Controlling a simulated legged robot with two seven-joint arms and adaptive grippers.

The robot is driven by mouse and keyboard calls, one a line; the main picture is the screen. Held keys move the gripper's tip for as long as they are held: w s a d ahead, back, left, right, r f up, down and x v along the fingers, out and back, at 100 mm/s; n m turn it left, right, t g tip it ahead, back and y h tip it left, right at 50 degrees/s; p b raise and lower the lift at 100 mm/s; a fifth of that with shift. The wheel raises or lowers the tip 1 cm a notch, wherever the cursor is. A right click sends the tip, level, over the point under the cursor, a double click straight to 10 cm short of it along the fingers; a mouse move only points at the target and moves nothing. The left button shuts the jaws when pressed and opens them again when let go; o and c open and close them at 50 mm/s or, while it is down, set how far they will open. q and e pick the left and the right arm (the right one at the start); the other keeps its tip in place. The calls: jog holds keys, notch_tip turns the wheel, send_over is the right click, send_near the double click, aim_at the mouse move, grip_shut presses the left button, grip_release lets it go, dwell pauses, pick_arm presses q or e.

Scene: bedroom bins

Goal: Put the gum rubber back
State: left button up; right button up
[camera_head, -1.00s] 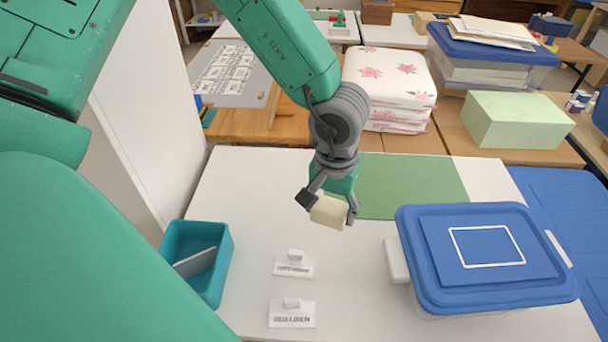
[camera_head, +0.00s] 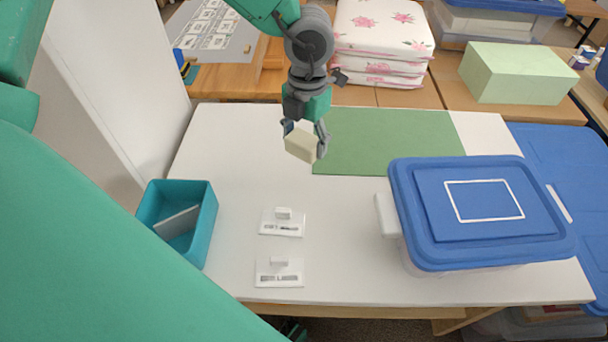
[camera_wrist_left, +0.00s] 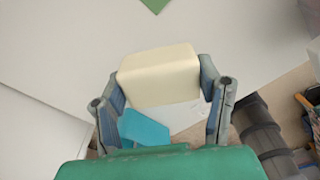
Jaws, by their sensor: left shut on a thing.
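The gum rubber is a cream-coloured block (camera_head: 301,146). My left gripper (camera_head: 305,135) is shut on it and holds it above the white table, left of the green mat's near corner. In the left wrist view the block (camera_wrist_left: 158,75) sits between the two fingers of the gripper (camera_wrist_left: 160,95). A teal open bin (camera_head: 205,222) with a grey-white divider stands at the table's left; part of something teal (camera_wrist_left: 143,128) shows below the block in the wrist view. My right gripper is not in view.
Two small white label stands (camera_head: 282,228) (camera_head: 279,272) stand right of the bin. A blue-lidded box (camera_head: 480,240) fills the table's right side. A green mat (camera_head: 390,140) lies at the back. A white panel (camera_head: 120,100) rises at left.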

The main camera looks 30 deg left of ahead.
pick_arm(q)
jog(key=shift+w+d+f+n, duration=0.1)
jog(key=shift+w+n, duration=0.05)
jog(key=shift+n, duration=0.85)
jog(key=shift+f, duration=0.35)
jog(key=b, duration=0.2)
send_over(304, 181)
jog(key=f, duration=0.6)
jog(key=shift+w+f, duration=0.15)
jog(key=shift+w, duration=0.05)
notch_tip(304, 181, down, 2)
jog(key=shift+s+f, duration=0.1)
jog(key=shift+d+f, duration=0.1)
jog(key=shift+f, duration=0.3)
jog(key=o, duration=1.1)
